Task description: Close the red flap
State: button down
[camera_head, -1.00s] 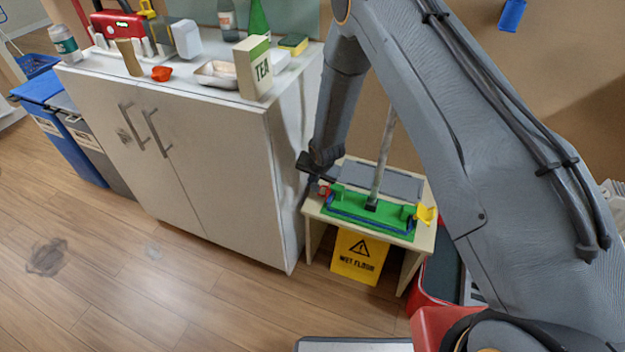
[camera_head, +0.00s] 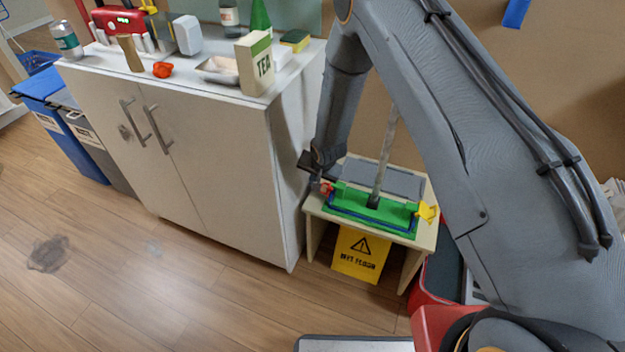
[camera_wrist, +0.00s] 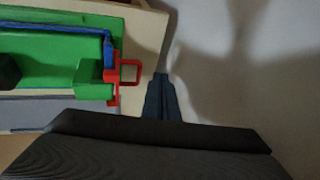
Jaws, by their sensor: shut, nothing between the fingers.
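The red flap (camera_wrist: 131,72) is at the end of a green mop holder (camera_wrist: 60,57) in the wrist view. Its square loop sticks out past the green edge, beside a blue strip (camera_wrist: 55,30). In the head view the red flap (camera_head: 326,188) is a small patch at the left end of the green holder (camera_head: 365,208). My gripper (camera_wrist: 160,78) is shut and empty, just right of the red loop with a small gap. In the head view my fingers are mostly hidden by my wrist.
The holder lies on a small wooden stand (camera_head: 425,240), with a pole rising from it and a yellow clip (camera_head: 427,212) at its right end. A white cabinet (camera_head: 220,170) stands close on the left. A yellow wet-floor sign (camera_head: 358,258) is below. Floor in front is open.

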jog(key=shift+s+d+r+p, duration=0.2)
jog(key=shift+d+r+p, duration=0.2)
jog(key=shift+d, duration=0.2)
jog(key=s+d+r+g+h+p, duration=0.1)
jog(key=s+d+r, duration=0.4)
jog(key=r, duration=0.4)
jog(key=s+d+r+n+p, duration=0.1)
jog(key=s+d+r, duration=0.35)
jog(key=r, duration=0.35)
jog(key=s+d+r+g+h+p, duration=0.1)
jog(key=s+d+r, duration=0.35)
jog(key=r, duration=0.45)
jog(key=s+d+r+n+g+p, duration=0.1)
jog(key=s+d+r, duration=0.2)
jog(key=s+r, duration=0.3)
jog(key=s+d+r+n+g+p, duration=0.1)
jog(key=s+d+r, duration=0.2)
jog(key=s, duration=1)
notch_tip(320, 180, up, 3)
jog(key=shift+d+f+g, duration=0.1)
jog(key=shift+d+g, duration=0.1)
jog(key=shift+g, duration=0.1)
jog(key=c, duration=2.5)
grip_release()
